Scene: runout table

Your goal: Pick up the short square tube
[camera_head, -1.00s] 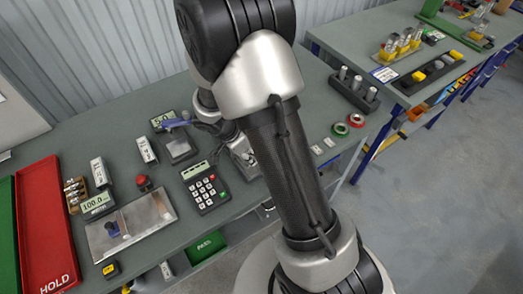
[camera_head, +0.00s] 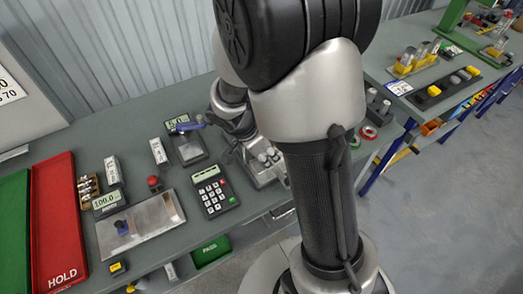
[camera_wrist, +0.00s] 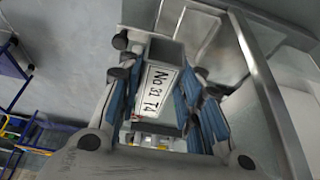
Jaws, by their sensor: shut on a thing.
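The short square tube (camera_wrist: 163,52) shows in the wrist view as a grey, hollow, square-ended piece with a white label reading "No 31 T4". My gripper (camera_wrist: 165,105) is shut on it, with blue-padded fingers on both sides. In the head view my gripper (camera_head: 205,124) is over the back of the table, by a small dark device with a display. The tube cannot be made out there.
On the table (camera_head: 150,135) are a keypad unit (camera_head: 214,192), a silver plate scale (camera_head: 140,223), a red button (camera_head: 154,183) and a red HOLD tray (camera_head: 55,220). A grey fixture (camera_head: 265,165) stands close to the right of my gripper.

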